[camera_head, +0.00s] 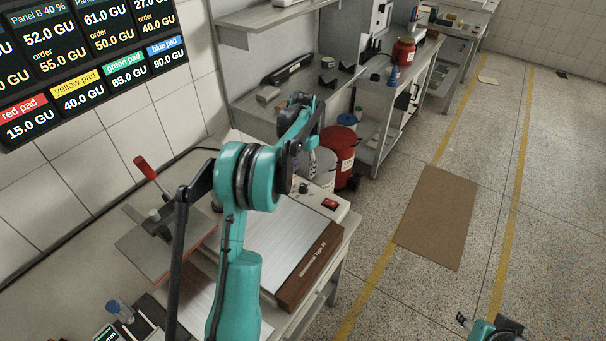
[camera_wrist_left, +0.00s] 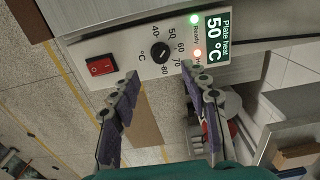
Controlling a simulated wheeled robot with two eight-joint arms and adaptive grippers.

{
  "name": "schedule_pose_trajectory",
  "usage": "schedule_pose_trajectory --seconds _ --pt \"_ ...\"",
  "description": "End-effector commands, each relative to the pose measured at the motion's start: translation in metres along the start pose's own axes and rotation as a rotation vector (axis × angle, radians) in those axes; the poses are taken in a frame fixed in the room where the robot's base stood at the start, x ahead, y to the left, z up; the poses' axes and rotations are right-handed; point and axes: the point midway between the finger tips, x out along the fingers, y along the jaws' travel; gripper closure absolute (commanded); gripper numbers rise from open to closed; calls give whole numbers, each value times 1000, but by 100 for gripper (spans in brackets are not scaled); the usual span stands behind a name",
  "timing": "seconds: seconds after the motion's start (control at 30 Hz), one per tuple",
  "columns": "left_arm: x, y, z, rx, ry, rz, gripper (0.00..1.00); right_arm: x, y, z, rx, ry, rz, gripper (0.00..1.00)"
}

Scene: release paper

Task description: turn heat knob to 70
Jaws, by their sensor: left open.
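The plate heat display (camera_wrist_left: 214,36) shows 50 °C. My left gripper (camera_wrist_left: 160,75) is open and empty, its two fingertips apart on either side of the knob, just short of it in the picture. In the head view my left gripper (camera_head: 300,145) is over the panel end of the press, partly covering it. My right gripper (camera_head: 478,326) shows only in part at the lower right.
A red switch (camera_wrist_left: 100,67) is left of the knob; a green light (camera_wrist_left: 194,19) and an orange light (camera_wrist_left: 197,53) are at its right. The press (camera_head: 308,258) stands on a bench. A red-handled tool (camera_head: 145,168) is at left. Red containers (camera_head: 346,150) stand behind.

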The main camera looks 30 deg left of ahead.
Motion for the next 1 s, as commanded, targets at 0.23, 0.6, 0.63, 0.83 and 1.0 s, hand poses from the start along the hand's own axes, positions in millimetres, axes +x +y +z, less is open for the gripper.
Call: schedule_pose_trajectory --seconds 0.23,0.6,0.63,0.83,1.0 --pt "36 -2 -1 0 -3 2 54 7 0 5 0 0 0 60" --pt "78 -1 0 0 -3 1 54 14 0 10 0 0 0 60" --pt "78 -1 0 0 -3 1 54 14 0 10 0 0 0 60" --pt "78 -1 0 0 -2 1 54 13 0 10 0 0 0 60" --pt "78 -1 0 0 -2 1 89 13 0 10 0 0 0 60"
